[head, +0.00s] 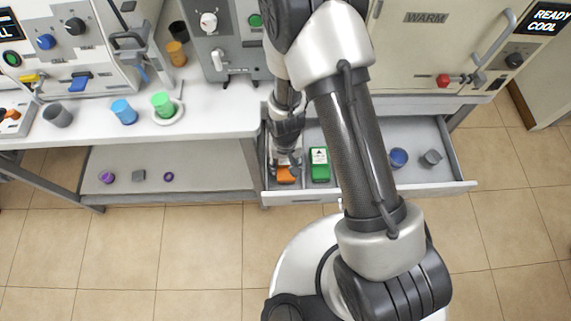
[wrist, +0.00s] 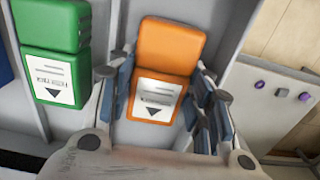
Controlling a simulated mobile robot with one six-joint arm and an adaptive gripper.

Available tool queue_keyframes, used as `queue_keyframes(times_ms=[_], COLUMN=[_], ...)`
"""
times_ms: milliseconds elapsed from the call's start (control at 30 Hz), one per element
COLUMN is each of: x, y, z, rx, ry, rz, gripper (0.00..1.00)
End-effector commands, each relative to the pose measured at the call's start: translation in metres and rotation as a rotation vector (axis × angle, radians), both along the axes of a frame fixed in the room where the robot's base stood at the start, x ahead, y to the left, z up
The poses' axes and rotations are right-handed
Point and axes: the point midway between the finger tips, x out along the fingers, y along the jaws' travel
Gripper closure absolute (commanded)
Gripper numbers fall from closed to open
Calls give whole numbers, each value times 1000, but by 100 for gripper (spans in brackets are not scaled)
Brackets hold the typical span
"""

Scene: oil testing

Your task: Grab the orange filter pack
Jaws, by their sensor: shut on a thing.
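The orange filter pack (head: 287,175) lies in the left compartment of the open drawer (head: 440,188). In the wrist view the pack (wrist: 170,48) shows its white label with a dark triangle, between my fingers. My gripper (wrist: 158,92) is shut on the orange pack, with a finger at each side of it. In the head view my gripper (head: 286,162) reaches down into the drawer over the pack and hides part of it. I cannot tell whether the pack is lifted off the drawer floor.
A green pack (head: 319,165) lies in the drawer beside the orange one, past a divider. Blue (head: 398,157) and grey (head: 431,158) cups sit at the drawer's right. The lower shelf (head: 205,175) at left holds small purple and grey parts. Several cups stand on the worktop (head: 215,115).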

Motion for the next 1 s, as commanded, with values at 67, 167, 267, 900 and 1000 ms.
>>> queue_keyframes(times_ms=[67,167,267,900,1000], x=[0,0,0,2,2], y=[0,0,0,0,0], z=[0,0,0,78,109], rx=[0,0,0,2,1], ry=[0,0,0,-6,-6], rz=[0,0,0,0,0], gripper=[74,81,81,82,82])
